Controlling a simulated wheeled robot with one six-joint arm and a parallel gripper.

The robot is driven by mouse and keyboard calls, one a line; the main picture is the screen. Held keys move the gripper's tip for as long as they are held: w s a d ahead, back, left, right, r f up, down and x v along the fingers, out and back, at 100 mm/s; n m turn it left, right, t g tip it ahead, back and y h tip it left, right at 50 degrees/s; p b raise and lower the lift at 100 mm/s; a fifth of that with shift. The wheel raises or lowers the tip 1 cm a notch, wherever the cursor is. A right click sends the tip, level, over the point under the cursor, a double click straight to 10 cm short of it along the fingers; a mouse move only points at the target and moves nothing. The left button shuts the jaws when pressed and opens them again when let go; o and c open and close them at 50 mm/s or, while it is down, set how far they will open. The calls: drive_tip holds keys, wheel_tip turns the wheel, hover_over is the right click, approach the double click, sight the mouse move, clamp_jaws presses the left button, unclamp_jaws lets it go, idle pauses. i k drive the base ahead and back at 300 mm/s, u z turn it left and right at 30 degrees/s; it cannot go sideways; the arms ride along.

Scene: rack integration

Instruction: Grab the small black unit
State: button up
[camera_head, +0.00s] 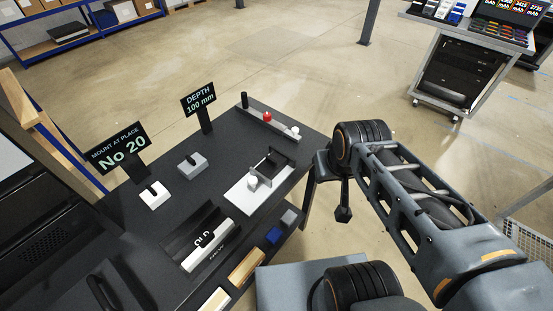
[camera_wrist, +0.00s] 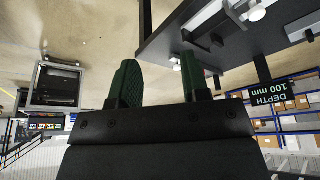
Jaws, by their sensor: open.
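A small black unit (camera_head: 273,163) sits at the back of a white plate (camera_head: 243,198) near the right edge of the dark table. I cannot tell whether it is fixed to the plate. My gripper hangs off the table's right side, with its dark end (camera_head: 343,212) partly hidden by my arm in the head view. In the wrist view my gripper (camera_wrist: 158,82) is open, its two dark green fingers apart with nothing between them. A dark block on the table (camera_wrist: 203,45) shows beyond the right finger; I cannot tell whether it is the same unit.
Signs reading "No 20" (camera_head: 121,147) and "DEPTH 100 mm" (camera_head: 198,99) stand on the table. Grey (camera_head: 192,166) and white (camera_head: 155,195) slotted blocks, a tray with a red button (camera_head: 267,117), and a black-and-white box (camera_head: 210,248) lie around. A cart (camera_head: 459,75) stands far right; floor between is clear.

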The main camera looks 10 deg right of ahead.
sight(273, 164)
drive_tip(key=u, duration=0.05)
drive_tip(key=k, duration=1)
drive_tip(key=u, duration=0.25)
drive_tip(key=i, duration=0.6)
drive_tip(key=u, duration=0.35)
